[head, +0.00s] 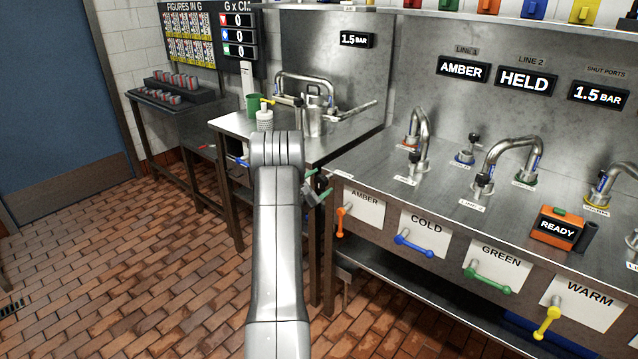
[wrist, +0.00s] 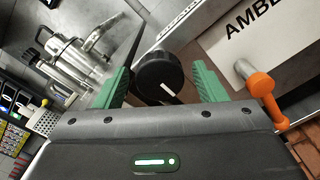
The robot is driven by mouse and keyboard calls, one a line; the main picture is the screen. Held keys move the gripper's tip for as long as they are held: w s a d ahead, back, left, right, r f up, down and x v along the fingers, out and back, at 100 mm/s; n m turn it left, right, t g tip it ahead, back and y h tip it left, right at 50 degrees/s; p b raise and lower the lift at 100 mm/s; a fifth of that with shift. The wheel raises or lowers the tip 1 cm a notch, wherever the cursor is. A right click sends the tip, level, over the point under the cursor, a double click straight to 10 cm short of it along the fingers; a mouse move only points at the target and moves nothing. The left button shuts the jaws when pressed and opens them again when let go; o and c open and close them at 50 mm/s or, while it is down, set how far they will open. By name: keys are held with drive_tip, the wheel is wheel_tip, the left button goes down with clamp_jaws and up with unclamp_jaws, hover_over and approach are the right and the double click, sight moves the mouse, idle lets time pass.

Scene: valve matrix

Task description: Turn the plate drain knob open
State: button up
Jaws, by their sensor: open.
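The drain knob (wrist: 158,70) is black and round with a short white mark that lies diagonally, in the wrist view. My gripper (wrist: 163,88) is open, with one green jaw on each side of the knob and a visible gap at each. In the head view my gripper (head: 316,191) is at the left end of the steel counter, beside the AMBER panel (head: 366,206). The knob is small and dark there, partly hidden by the jaws.
An orange lever (wrist: 261,84) stands close to the right of my gripper in the wrist view. Blue (head: 415,246), green (head: 488,280) and yellow (head: 547,322) levers follow along the counter front.

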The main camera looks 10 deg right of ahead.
drive_tip(key=c, duration=1)
drive_tip(key=shift+o, duration=0.2)
drive_tip(key=shift+f+n+b, duration=0.1)
drive_tip(key=shift+n+b, duration=0.2)
drive_tip(key=shift+b, duration=0.05)
drive_tip(key=shift+f+n+b, duration=0.15)
drive_tip(key=shift+n+b, duration=1.05)
drive_tip(key=shift+b, duration=0.05)
drive_tip(key=n+b, duration=0.2)
drive_tip(key=n, duration=0.3)
drive_tip(key=shift+d+n, duration=0.1)
drive_tip(key=shift+n, duration=0.2)
drive_tip(key=n, duration=0.4)
drive_tip(key=shift+r, duration=0.2)
drive_tip(key=n, duration=0.5)
drive_tip(key=shift+s, duration=0.1)
drive_tip(key=shift+n, duration=0.3)
